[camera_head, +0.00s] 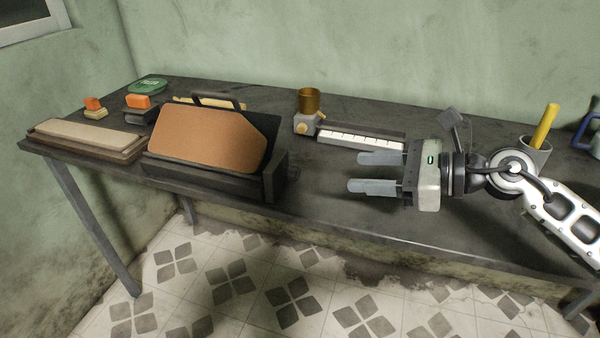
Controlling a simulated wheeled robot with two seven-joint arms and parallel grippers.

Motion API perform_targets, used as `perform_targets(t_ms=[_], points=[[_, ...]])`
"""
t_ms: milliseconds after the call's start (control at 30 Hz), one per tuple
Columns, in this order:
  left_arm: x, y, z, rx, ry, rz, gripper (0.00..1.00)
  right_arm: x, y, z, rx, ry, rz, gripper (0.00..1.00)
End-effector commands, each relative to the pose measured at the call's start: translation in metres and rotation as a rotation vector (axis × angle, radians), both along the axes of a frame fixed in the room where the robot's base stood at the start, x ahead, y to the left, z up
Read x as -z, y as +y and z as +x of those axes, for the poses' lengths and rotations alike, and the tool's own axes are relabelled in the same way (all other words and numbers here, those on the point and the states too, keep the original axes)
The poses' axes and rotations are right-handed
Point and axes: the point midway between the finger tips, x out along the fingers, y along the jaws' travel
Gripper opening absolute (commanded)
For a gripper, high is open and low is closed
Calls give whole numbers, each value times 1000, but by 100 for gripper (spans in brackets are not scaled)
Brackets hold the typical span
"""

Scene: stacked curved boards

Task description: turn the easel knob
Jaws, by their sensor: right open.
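A dark stand (277,175) that looks like the easel is on the table left of centre, with a brown sloped board (205,138) on its front and a black handle-like bar (218,98) at its top. I cannot make out a knob on this stand. A small yellow knob (301,128) shows on a grey block behind and right of it; I cannot tell whether this belongs to the easel. My right gripper (376,173) is open and empty, its fingers pointing left above the table, right of the stand and apart from it. My left gripper is not in view.
The grey block (312,121) bears a brass cylinder (309,99) and adjoins a white-marked rail (362,137). A flat slab (88,135) and orange-topped blocks (138,101) are at left. A cup (536,150) with a yellow stick stands at right. Bare tabletop (322,190) lies between stand and gripper.

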Motion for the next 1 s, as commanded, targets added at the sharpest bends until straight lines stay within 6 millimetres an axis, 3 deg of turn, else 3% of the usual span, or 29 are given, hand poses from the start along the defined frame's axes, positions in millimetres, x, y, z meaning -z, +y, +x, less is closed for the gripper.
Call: perform_targets(t_ms=[100,267,800,1000], points=[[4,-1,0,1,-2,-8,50,3,-16,8,-21,-106,-149,50],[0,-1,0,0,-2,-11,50,6,-11,15,-30,-134,-190,50],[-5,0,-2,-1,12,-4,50,45,84,57,-28,-129,-182,50],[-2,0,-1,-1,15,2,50,56,106,68,-27,-130,-183,50]])
